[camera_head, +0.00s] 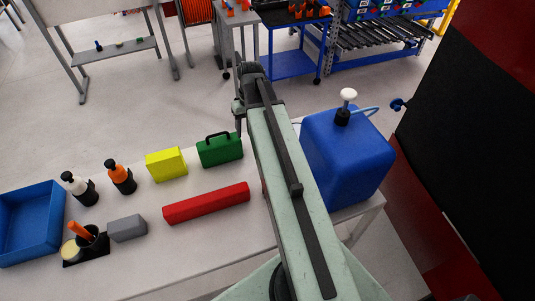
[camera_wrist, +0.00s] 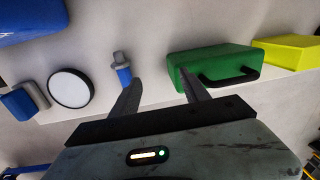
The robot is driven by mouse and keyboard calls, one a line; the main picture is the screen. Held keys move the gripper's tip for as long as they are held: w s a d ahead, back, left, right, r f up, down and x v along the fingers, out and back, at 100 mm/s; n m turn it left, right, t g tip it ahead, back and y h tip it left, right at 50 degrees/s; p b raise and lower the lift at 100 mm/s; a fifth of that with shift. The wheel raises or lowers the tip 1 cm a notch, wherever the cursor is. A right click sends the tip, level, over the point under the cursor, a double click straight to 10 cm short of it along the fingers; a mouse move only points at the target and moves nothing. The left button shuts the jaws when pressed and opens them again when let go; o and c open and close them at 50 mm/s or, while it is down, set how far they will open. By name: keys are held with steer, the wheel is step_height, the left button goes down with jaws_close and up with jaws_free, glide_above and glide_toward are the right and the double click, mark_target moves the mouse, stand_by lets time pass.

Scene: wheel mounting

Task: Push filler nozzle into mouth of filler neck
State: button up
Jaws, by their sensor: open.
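My gripper (camera_wrist: 157,92) is open and empty in the wrist view, its two fingers spread above the table edge. A small blue and grey upright piece (camera_wrist: 122,70), nozzle-like in shape, stands on the table just beyond the left finger, apart from it as far as I can tell. In the head view my arm hides that spot. A blue fitting (camera_head: 398,104) sticks out at the edge of the black panel on the right; it may be the filler neck, but its mouth is too small to make out. A blue tank (camera_head: 345,160) has a white-knobbed top and a light-blue hose.
A green case (camera_head: 219,149) and yellow box (camera_head: 166,163) stand on the table, with a red bar (camera_head: 206,203), bottles and a blue bin (camera_head: 30,222) nearby. A white disc (camera_wrist: 70,88) and blue cylinder (camera_wrist: 18,103) lie left of the nozzle-like piece.

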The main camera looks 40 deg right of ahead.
steer(key=shift+m+y, duration=0.3)
steer(key=shift+m, duration=0.1)
steer(key=d+f, duration=0.1)
steer(key=d, duration=0.2)
steer(key=s+d+f+b, duration=0.1)
steer(key=d, duration=0.1)
steer(key=d+f, duration=0.1)
steer(key=d, duration=0.2)
steer(key=shift+s+d+f+b, duration=0.2)
steer(key=shift+d+f+b, duration=0.15)
steer(key=f+b, duration=0.8)
steer(key=shift+w+a, duration=0.1)
steer(key=shift+a, duration=0.3)
steer(key=shift+r, duration=0.2)
jaws_close()
